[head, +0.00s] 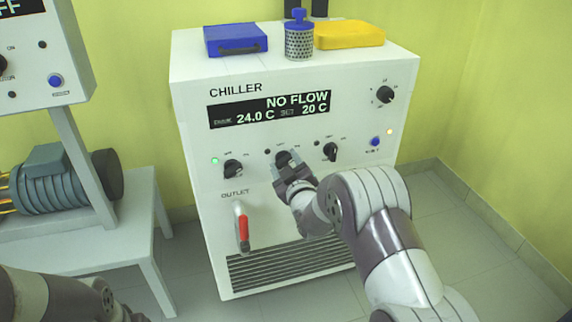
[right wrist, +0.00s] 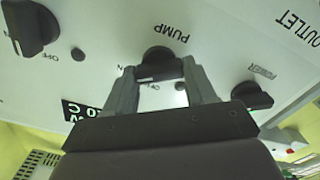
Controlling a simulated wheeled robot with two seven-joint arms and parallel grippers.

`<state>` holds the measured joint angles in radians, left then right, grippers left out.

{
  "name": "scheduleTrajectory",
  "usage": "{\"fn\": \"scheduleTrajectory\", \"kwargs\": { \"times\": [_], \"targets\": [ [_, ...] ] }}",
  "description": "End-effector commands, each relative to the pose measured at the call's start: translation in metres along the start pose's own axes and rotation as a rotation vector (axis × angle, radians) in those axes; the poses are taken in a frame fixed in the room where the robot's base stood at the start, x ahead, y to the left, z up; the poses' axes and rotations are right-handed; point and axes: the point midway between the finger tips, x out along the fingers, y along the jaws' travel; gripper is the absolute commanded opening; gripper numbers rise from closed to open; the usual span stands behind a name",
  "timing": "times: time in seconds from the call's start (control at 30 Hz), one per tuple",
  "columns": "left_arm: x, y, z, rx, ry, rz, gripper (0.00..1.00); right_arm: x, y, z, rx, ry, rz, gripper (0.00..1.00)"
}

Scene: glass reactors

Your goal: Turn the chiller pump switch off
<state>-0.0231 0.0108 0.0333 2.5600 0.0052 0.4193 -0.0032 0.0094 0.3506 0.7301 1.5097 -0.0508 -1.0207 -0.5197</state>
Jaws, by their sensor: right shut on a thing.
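The white chiller (head: 205,120) faces me, with a display (head: 270,108) reading NO FLOW, 24.0 C and 20 C. Its pump switch (head: 283,157) is the dark knob in the middle of the row, labelled PUMP in the right wrist view (right wrist: 160,60). My right gripper (head: 290,172) is at this knob, its two fingers (right wrist: 160,75) on either side of it and shut on it. The fingers partly hide the knob, so I cannot tell its exact setting. The small lamp beside it (head: 267,152) looks dark. Only part of my left arm shows, at the lower left.
The power knob (head: 233,168) is left of the pump knob, with a lit green lamp (head: 215,160). Another knob (head: 331,152) is close on the right. A red-handled outlet valve (head: 243,232) sits below. A table (head: 145,205) with a motor (head: 60,182) stands left.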

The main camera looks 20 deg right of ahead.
Motion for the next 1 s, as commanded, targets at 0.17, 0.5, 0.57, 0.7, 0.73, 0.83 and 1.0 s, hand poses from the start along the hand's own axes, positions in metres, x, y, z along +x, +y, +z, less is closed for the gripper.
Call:
{"fn": "scheduleTrajectory", "kwargs": {
  "times": [0.17,0.5,0.57,0.7,0.73,0.83,1.0],
  "targets": [
    [0.0007,0.0,0.0001,0.0,0.0,0.0,0.43,-0.0002,-0.0009,0.0007,-0.074,-0.001,-0.001,0.25],
    [0.0024,0.0,0.0003,0.0,0.0,0.0,0.43,-0.0004,-0.0022,0.0014,-0.362,-0.001,-0.002,0.25],
    [0.0027,0.0,0.0004,0.0,0.0,0.0,0.43,-0.0004,-0.0023,0.0013,-0.42,-0.001,-0.001,0.25],
    [0.0035,0.0,0.0004,0.0,0.0,0.0,0.43,-0.0003,-0.0026,0.0014,-0.552,-0.001,-0.001,0.25],
    [0.0037,0.0,0.0004,0.0,0.0,0.0,0.43,-0.0003,-0.0027,0.0015,-0.58,-0.001,-0.001,0.25],
    [0.0042,0.0,0.0005,0.0,0.0,0.0,0.43,-0.0003,-0.0031,0.0019,-0.669,-0.001,-0.002,0.25],
    [0.0051,0.0,0.0006,0.0,0.0,0.0,0.43,-0.0005,-0.0037,0.0027,-0.804,-0.002,-0.003,0.25]
  ]
}}
